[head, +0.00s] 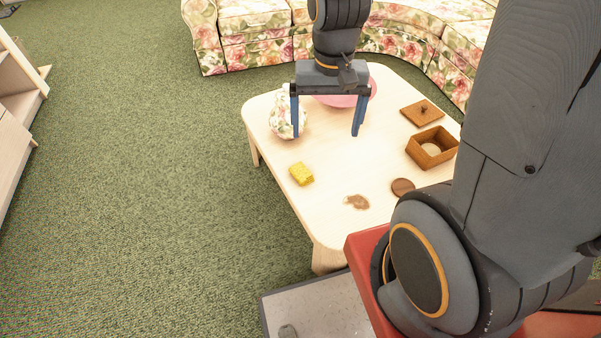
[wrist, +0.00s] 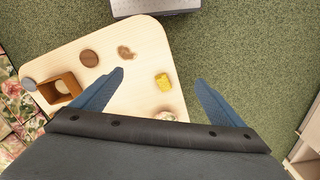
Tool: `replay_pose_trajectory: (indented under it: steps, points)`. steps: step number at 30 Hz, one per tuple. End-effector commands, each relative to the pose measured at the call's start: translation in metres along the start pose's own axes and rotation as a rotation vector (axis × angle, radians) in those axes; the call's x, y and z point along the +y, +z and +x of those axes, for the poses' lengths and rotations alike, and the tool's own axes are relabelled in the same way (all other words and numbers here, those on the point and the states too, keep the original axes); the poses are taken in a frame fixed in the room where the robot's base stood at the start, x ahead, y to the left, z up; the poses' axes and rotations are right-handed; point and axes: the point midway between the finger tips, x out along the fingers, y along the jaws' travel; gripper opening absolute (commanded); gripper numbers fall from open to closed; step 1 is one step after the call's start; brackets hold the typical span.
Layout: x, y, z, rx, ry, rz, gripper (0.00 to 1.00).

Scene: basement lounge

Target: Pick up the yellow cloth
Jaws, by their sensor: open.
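The yellow cloth (head: 301,174) is a small folded block lying on the light wooden table (head: 325,212), near its left edge in the head view. In the wrist view the cloth (wrist: 162,80) lies between the lines of my two fingers, a little ahead of the fingertips. My gripper (head: 327,134) is open and empty, pointing down above the table, farther back than the cloth. In the wrist view my gripper (wrist: 160,78) shows its two blue fingers wide apart. Nothing covers the cloth.
A floral round object (head: 286,115) and a pink bowl (head: 342,100) are near my gripper. A brown stain (head: 357,202), a round brown coaster (head: 402,187), an open wooden box (head: 432,148) and its lid (head: 422,112) lie rightward. A floral sofa (head: 255,25) stands behind.

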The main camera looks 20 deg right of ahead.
Motion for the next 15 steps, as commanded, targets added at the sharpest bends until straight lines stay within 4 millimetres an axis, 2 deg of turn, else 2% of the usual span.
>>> replay_pose_trajectory:
  steps: [1,8,15]
  points:
    - [-0.005,-0.017,0.025,-0.006,0.002,0.057,0.92]
    - [-0.021,-0.081,0.111,-0.010,0.006,0.361,0.92]
    - [-0.034,-0.138,0.213,-0.012,0.010,0.678,0.92]
